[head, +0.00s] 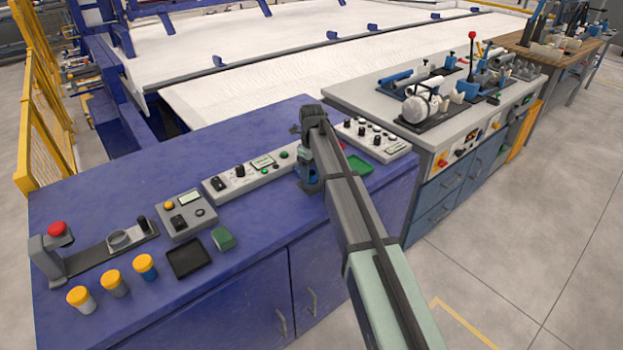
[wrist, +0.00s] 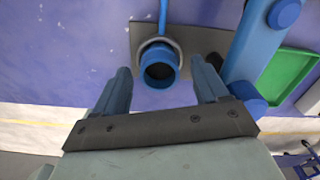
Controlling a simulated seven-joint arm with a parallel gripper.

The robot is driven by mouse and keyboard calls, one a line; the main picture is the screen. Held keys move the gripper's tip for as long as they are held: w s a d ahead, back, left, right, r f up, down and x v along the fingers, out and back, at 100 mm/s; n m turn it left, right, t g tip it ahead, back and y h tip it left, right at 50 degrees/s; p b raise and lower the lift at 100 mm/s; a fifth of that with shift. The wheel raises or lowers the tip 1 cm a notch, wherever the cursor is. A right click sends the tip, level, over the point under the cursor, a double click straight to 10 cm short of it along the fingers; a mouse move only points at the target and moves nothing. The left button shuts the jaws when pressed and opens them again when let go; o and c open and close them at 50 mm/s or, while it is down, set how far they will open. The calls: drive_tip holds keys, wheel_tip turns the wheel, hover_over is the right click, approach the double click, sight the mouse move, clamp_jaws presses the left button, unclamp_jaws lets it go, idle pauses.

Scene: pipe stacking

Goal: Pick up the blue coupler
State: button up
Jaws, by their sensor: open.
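The blue coupler (wrist: 158,76) shows in the wrist view as a short blue ring with a dark bore, its open end facing the camera. It sits in a grey ring-shaped seat on a grey plate (wrist: 205,40). My gripper (wrist: 161,72) is open, with one finger on the left and one on the right of the coupler. A gap shows between each finger and the coupler, and it is not gripped. In the head view my arm reaches over the blue bench (head: 110,210), and it hides most of this spot, including the coupler.
A thick blue post (wrist: 254,45) stands close to the right finger. A green tray (wrist: 289,85) lies beyond it, also seen in the head view (head: 358,165). Control boxes (head: 245,178), a black tray (head: 188,257) and several yellow-capped jars (head: 145,265) stand left on the bench.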

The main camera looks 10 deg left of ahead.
drive_tip(key=shift+f, duration=0.5)
drive_tip(key=shift+c, duration=0.2)
drive_tip(key=c, duration=1.1)
